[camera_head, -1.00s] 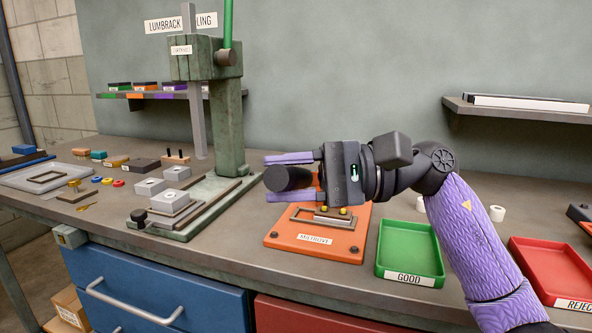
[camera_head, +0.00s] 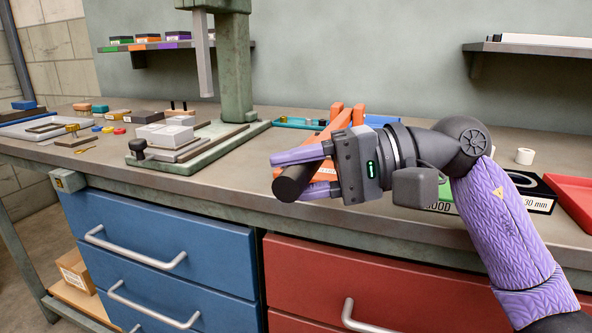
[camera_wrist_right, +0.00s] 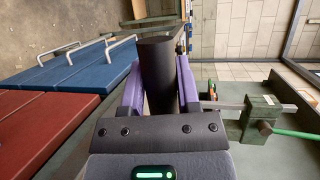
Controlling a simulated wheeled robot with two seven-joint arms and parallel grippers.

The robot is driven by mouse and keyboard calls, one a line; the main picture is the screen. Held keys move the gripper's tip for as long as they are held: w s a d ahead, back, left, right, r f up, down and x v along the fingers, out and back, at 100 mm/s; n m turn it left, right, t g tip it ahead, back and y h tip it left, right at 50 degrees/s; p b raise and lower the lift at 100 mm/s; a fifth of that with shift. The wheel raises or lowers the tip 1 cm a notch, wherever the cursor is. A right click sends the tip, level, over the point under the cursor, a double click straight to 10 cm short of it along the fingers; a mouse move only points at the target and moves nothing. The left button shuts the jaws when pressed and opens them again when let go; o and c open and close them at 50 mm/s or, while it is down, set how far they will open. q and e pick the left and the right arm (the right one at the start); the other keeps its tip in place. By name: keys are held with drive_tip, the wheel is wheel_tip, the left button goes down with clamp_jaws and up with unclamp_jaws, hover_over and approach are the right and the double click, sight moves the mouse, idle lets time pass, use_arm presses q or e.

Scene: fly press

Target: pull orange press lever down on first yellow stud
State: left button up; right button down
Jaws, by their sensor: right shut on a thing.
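My right gripper (camera_head: 300,176) is shut on the dark cylindrical handle (camera_head: 291,184) of the orange lever. Its purple fingers lie on either side of the handle, which tilts down toward the front left in the head view. The handle (camera_wrist_right: 158,80) also stands between the purple fingers in the right wrist view. Two orange lever bars (camera_head: 347,118) show behind the gripper, slanting up to the right. My left gripper is in neither view.
A green fly press (camera_head: 237,75) stands at the left, with grey blocks (camera_head: 165,134) on its base. A blue tray (camera_head: 300,123) lies behind the lever. Blue drawers (camera_head: 170,225) are below.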

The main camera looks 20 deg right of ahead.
drive_tip(key=c, duration=0.7)
unclamp_jaws()
drive_tip(key=o, duration=0.4)
use_arm(q)
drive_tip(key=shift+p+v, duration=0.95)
drive_tip(key=shift+p, duration=0.1)
use_arm(e)
drive_tip(key=v, duration=1)
drive_tip(key=shift+f, duration=0.1)
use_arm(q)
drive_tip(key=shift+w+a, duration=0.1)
